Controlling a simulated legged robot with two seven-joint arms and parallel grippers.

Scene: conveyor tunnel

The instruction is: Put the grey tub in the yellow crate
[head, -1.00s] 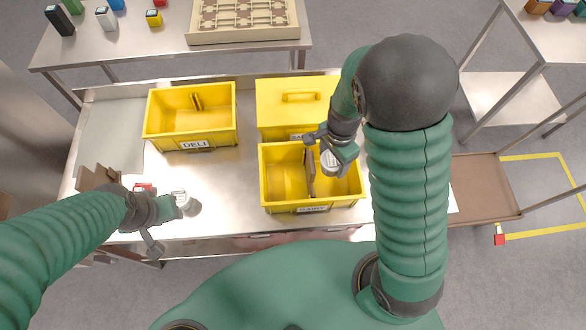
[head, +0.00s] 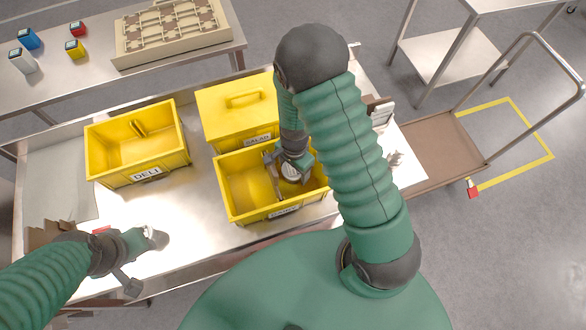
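The grey tub (head: 290,173) shows as a pale round top at my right gripper (head: 294,168). It is within the outline of the yellow DAIRY crate (head: 257,216), right of the divider. My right gripper appears shut on the tub; its fingers are mostly hidden, and I cannot tell whether the tub touches the crate floor. The yellow DELI crate (head: 157,173) stands open and empty at the left. The yellow SALAD crate (head: 236,104) is lidded, behind the DAIRY crate. My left gripper (head: 153,238) is low over the table's front left; its fingers are unclear.
A steel worktable (head: 197,217) bears the crates. A red item (head: 102,231) lies near my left wrist. A back table holds a beige tray (head: 174,40) and several small coloured containers. A brown cart (head: 444,150) stands at the right. The table between the crates and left gripper is clear.

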